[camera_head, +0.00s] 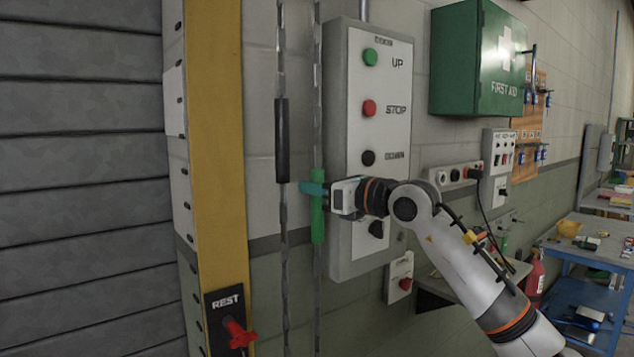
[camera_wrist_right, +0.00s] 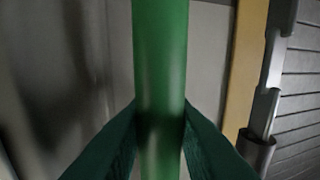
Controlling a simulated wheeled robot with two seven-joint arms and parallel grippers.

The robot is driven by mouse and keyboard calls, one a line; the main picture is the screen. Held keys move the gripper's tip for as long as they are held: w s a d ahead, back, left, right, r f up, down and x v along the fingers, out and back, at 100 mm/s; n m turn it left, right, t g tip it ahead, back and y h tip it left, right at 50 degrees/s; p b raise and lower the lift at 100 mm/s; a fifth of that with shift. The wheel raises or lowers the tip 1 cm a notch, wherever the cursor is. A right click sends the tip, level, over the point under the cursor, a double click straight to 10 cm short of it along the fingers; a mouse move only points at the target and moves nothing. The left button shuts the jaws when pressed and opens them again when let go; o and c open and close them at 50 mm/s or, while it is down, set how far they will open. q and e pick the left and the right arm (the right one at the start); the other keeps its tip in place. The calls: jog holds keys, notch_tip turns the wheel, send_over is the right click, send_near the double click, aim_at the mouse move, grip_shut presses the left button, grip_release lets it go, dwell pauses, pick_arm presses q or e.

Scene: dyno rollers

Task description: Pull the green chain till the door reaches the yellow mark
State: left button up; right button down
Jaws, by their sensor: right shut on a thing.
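The green chain's green grip (camera_head: 317,232) hangs upright on a chain in front of the wall, left of the control box. My right gripper (camera_head: 317,189) is shut around its upper part. The right wrist view shows the green grip (camera_wrist_right: 160,60) running upright between the two fingers (camera_wrist_right: 160,138). The grey slatted door (camera_head: 85,150) fills the left side of the head view; its lower edge is not in view. No yellow mark that I can pick out shows; a yellow door post (camera_head: 217,130) stands beside the door. My left gripper is not in view.
A second chain with a black grip (camera_head: 282,140) hangs just left of the green one. The control box (camera_head: 340,250) with UP, STOP and DOWN buttons is close on the right. A red REST hook (camera_head: 238,335) is low on the post. A first aid cabinet (camera_head: 460,60) hangs farther right.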

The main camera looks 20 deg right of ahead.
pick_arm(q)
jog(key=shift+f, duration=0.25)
pick_arm(e)
jog(key=shift+f, duration=0.4)
jog(key=c, duration=1.2)
grip_release()
jog(key=shift+c, duration=0.2)
jog(key=shift+s+d, duration=0.35)
jog(key=shift+s, duration=0.1)
pick_arm(q)
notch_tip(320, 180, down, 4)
jog(key=b, duration=0.3)
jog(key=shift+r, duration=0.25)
pick_arm(e)
jog(key=v, duration=1.1)
jog(key=shift+a, duration=0.1)
